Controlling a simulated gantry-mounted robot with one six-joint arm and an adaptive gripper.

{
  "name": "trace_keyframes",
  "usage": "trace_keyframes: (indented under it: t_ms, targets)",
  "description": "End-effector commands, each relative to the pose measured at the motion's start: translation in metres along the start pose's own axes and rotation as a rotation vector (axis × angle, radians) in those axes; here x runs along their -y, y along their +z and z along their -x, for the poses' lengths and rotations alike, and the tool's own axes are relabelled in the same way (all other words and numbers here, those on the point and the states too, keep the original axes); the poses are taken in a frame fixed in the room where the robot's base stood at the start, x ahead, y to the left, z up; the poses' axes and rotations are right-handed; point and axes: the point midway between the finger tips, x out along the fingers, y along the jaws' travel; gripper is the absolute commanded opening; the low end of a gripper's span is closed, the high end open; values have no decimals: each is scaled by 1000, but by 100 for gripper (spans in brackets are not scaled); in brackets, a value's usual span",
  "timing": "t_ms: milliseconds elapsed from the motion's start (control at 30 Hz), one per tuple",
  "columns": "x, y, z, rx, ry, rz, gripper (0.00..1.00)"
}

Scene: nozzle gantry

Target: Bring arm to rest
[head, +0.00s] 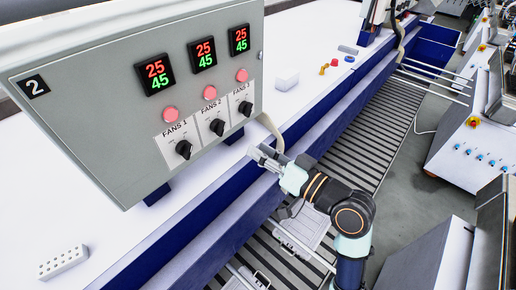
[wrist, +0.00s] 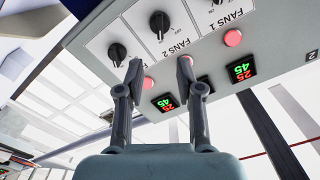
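My gripper (head: 266,157) is at the end of my arm, just in front of and below the lower right corner of the grey control panel (head: 110,85). In the wrist view my gripper (wrist: 160,75) has its two fingers apart with nothing between them. The panel appears upside down there, with the knobs FANS 1, FANS 2 (wrist: 160,24) and another at left (wrist: 117,54). In the head view the FANS 3 knob (head: 245,108) is the nearest of the knobs to the gripper. Contact with the panel cannot be told.
A white bench (head: 110,235) with a blue edge runs under the panel. A white block with holes (head: 62,262) lies at lower left. Small red and yellow parts (head: 323,69) lie farther back. A slatted roller conveyor (head: 375,125) runs beside the bench, and white machines (head: 480,150) stand at right.

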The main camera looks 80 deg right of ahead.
Motion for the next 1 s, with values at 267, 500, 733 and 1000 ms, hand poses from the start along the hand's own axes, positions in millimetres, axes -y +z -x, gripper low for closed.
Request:
trace_keyframes:
  t_ms: [267, 500, 733, 1000]
  targets:
    - [0, 0, 0, 0, 0, 0, 36]
    - [18, 16, -11, 42, -21, 23, 36]
    - [152, 135, -43, 322, -154, 237, 36]
    - [294, 254, 15, 542, -318, 546, 36]
